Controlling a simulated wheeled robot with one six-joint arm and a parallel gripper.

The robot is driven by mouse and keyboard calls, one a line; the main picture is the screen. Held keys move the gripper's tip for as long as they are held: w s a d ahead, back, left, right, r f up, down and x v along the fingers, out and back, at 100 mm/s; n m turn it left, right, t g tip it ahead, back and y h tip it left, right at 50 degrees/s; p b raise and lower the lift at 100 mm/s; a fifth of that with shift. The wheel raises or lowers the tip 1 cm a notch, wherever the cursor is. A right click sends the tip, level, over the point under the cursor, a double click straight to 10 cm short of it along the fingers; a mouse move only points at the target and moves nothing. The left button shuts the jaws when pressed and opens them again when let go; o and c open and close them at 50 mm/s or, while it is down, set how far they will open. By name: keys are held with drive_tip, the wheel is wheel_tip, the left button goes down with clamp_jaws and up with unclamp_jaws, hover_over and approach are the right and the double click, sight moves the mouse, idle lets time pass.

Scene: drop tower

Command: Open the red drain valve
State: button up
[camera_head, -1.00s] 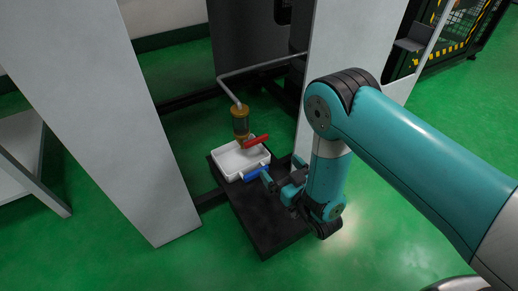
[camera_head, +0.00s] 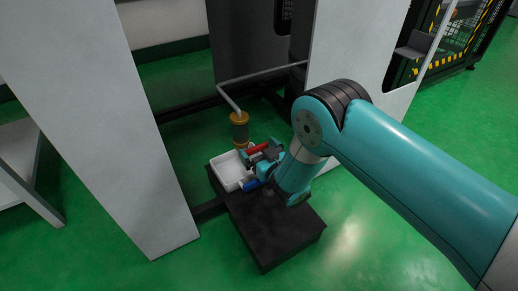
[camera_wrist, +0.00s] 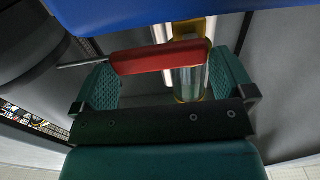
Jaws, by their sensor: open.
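The red drain valve handle (camera_head: 258,148) sits at the foot of the amber-capped glass filter (camera_head: 240,128), above the white tray (camera_head: 222,168). My gripper (camera_head: 263,160) is at the handle, just above the tray's blue handle (camera_head: 252,185). In the wrist view the red handle (camera_wrist: 158,57) lies crosswise over the gap between my open green-padded fingers (camera_wrist: 166,84). Its left end overlaps the left finger. I cannot tell whether a finger touches it. The glass filter (camera_wrist: 190,84) also shows between the fingers. My wrist hides part of the tray's right side.
The tray stands on a black platform (camera_head: 275,238). A grey pipe (camera_head: 262,73) runs to the filter. White panels stand left (camera_head: 105,110) and right (camera_head: 350,50) of the opening. Blue fills the top of the wrist view. Green floor is free in front.

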drive_tip(key=c, duration=0.9)
drive_tip(key=shift+c, duration=0.2)
